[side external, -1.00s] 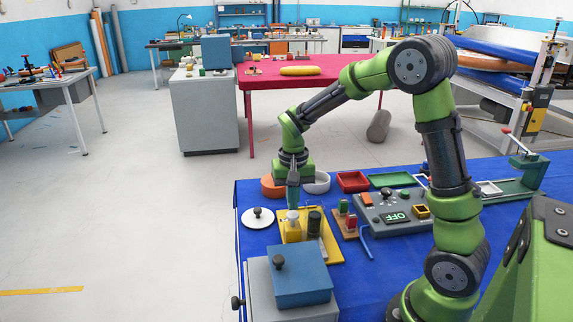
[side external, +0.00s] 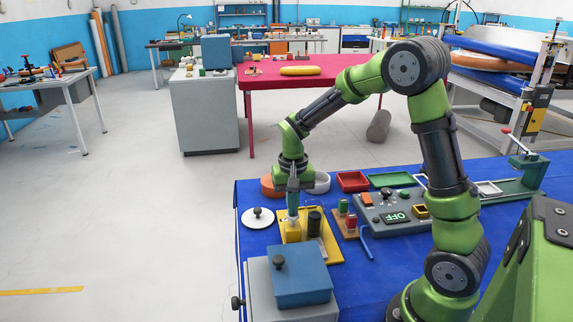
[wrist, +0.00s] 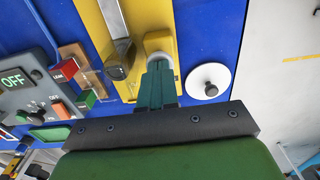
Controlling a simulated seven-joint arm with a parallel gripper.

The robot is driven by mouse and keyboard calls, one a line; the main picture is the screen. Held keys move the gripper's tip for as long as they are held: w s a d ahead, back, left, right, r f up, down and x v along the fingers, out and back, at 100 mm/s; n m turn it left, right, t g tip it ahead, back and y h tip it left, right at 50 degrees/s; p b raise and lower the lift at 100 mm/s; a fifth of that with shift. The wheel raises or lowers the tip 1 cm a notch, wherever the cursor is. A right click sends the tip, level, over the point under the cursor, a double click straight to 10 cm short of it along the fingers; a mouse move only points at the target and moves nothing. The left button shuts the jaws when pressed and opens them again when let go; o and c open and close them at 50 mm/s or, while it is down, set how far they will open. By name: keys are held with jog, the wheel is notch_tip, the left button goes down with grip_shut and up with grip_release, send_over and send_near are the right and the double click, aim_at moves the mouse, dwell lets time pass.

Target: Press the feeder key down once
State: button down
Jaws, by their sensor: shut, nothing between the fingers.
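The feeder is a yellow plate (side external: 325,250) on the blue table, with a yellow block that carries a pale round key (wrist: 158,43). A dark cylinder (side external: 314,222) stands beside the key, and it also shows in the wrist view (wrist: 117,66). My gripper (side external: 293,215) points straight down over the key, shut and empty. In the wrist view its fingertips (wrist: 160,68) overlap the key's near side. The tips appear to be on the key's top, and they hide much of it in the side view.
A white disc with a black knob (side external: 258,217) lies left of the feeder. A blue box (side external: 300,280) stands in front. A grey control panel (side external: 410,215) reading OFF and a small block with red and green keys (side external: 347,222) stand to the right.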

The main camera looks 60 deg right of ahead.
jog(key=shift+f, duration=1.2)
jog(key=shift+r, duration=0.15)
dwell(0.4)
jog(key=shift+r, duration=4.4)
jog(key=shift+a+f, duration=0.1)
jog(key=shift+f, duration=0.15)
jog(key=s+a+r+n+t+y, duration=0.1)
jog(key=s+a+r+n+t, duration=0.1)
jog(key=s, duration=0.5)
jog(key=s+a+r+n+t+y, duration=0.1)
jog(key=s+a+r+n+t, duration=0.2)
jog(key=s+a+r+t, duration=0.2)
jog(key=s+a+r, duration=0.2)
jog(key=a, duration=0.2)
jog(key=shift+a+r, duration=0.15)
jog(key=shift+a, duration=0.1)
